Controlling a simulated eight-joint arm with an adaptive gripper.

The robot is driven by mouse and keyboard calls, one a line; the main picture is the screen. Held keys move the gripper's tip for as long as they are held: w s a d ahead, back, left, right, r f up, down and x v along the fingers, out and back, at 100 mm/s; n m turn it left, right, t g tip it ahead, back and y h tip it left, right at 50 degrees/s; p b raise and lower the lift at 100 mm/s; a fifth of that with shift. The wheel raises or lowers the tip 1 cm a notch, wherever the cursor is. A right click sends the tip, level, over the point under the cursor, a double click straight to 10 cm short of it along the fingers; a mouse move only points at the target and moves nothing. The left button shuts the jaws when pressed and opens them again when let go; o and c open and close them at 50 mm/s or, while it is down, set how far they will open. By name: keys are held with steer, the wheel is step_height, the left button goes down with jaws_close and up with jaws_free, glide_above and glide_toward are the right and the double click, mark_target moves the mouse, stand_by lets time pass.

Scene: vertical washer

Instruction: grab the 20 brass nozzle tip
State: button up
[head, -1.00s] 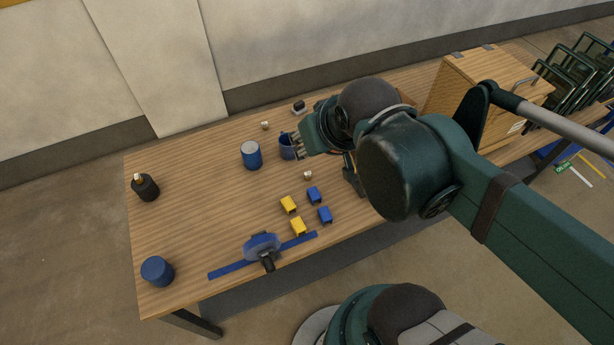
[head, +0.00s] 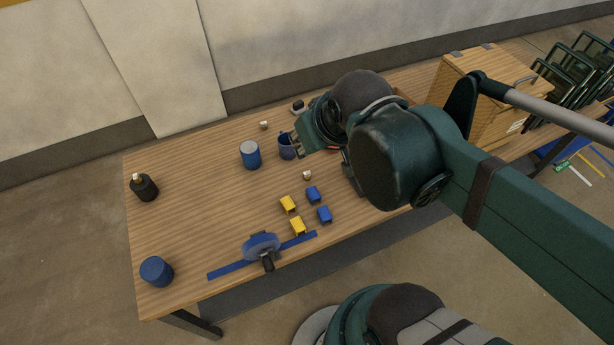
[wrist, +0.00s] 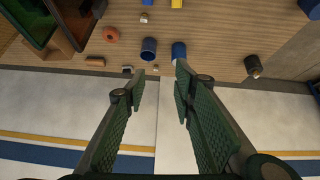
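I cannot tell for sure which piece is the brass nozzle tip. One small pale tan piece (head: 264,125) lies near the back edge of the table, behind the blue cylinder; it also shows in the wrist view (wrist: 156,68), between the fingers in the picture. A similar small piece (head: 307,174) lies nearer the front, behind the blue blocks, and in the wrist view (wrist: 144,18). A black bottle (head: 145,188) with a pale tip stands at the left. My gripper (wrist: 158,88) is open and empty, above the table by the dark blue cup.
The dark blue cup (head: 287,147) and blue cylinder (head: 250,154) stand close to the small pieces. Yellow and blue blocks (head: 298,226) lie toward the front. A small black object (head: 298,106) sits at the back. A wooden cabinet (head: 470,90) stands at the right. The left tabletop is mostly clear.

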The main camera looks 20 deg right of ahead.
steer(key=w+d+f+n+g+h+b, duration=0.2)
steer(key=w+f+n+g+b, duration=0.25)
steer(key=w+f+n, duration=0.75)
steer(key=n+g+h+b, duration=0.2)
steer(key=n+g+b, duration=0.1)
steer(key=n+b, duration=0.1)
glide_toward(306, 173)
steer(key=shift+s+f, duration=0.4)
steer(key=shift+f, duration=0.4)
steer(key=shift+d+f, duration=0.1)
steer(key=shift+d, duration=0.05)
steer(key=shift+b+x, duration=0.4)
steer(key=shift+x, duration=0.75)
steer(key=shift+f, duration=0.1)
steer(key=shift+w+b+x, duration=0.15)
steer(key=shift+b+x, duration=0.15)
steer(key=shift+x, duration=0.95)
steer(key=shift+w+b+x, duration=0.1)
steer(key=shift+b+x, duration=0.2)
steer(key=shift+x, duration=0.95)
steer(key=shift+d, duration=0.2)
